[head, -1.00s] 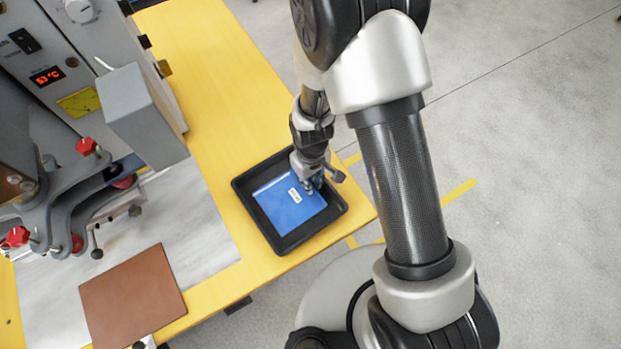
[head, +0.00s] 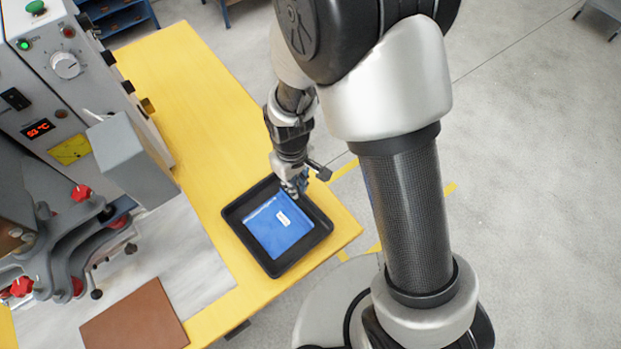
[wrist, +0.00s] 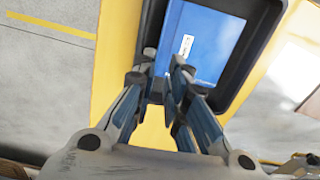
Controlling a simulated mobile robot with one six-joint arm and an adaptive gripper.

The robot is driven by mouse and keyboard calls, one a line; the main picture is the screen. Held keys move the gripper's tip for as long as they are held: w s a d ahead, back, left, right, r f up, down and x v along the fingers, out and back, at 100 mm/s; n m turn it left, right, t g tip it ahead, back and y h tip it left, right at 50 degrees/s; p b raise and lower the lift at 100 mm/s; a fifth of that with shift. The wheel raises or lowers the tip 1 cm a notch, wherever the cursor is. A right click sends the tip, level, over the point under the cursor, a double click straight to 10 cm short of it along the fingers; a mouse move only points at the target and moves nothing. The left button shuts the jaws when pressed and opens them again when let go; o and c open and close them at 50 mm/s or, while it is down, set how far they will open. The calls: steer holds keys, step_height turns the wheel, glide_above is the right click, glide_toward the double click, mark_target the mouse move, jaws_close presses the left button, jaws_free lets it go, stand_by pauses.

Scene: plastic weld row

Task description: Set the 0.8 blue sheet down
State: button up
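The blue sheet (head: 277,233) lies flat in the black tray (head: 228,222) on the yellow table. A white label is on it, too small to read. It also shows in the wrist view (wrist: 205,35), beyond my fingertips. The fingers hide a small part of the tray and sheet there.
A grey machine (head: 60,120) with a lit temperature display and red knobs stands at the left. A brown square plate (head: 135,318) lies at the table's front. Yellow table top (head: 190,80) is clear behind the tray. Grey floor lies to the right.

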steer(key=d+r+m+t, duration=0.1)
steer(key=d+r, duration=0.1)
steer(key=r, duration=0.4)
steer(key=s+d+r+m, duration=0.1)
steer(key=d+r, duration=0.2)
steer(key=r, duration=0.2)
steer(key=d+r+m+t, duration=0.1)
steer(key=d+r, duration=0.1)
steer(key=r, duration=0.4)
steer(key=s+d+r+m+t, duration=0.2)
steer(key=s+d+r+m, duration=0.2)
steer(key=s+d+r, duration=0.3)
steer(key=s+r, duration=0.4)
steer(key=s, duration=0.1)
steer(key=shift+s+d+t, duration=0.3)
steer(key=shift+d, duration=0.05)
steer(key=shift+r, duration=0.1)
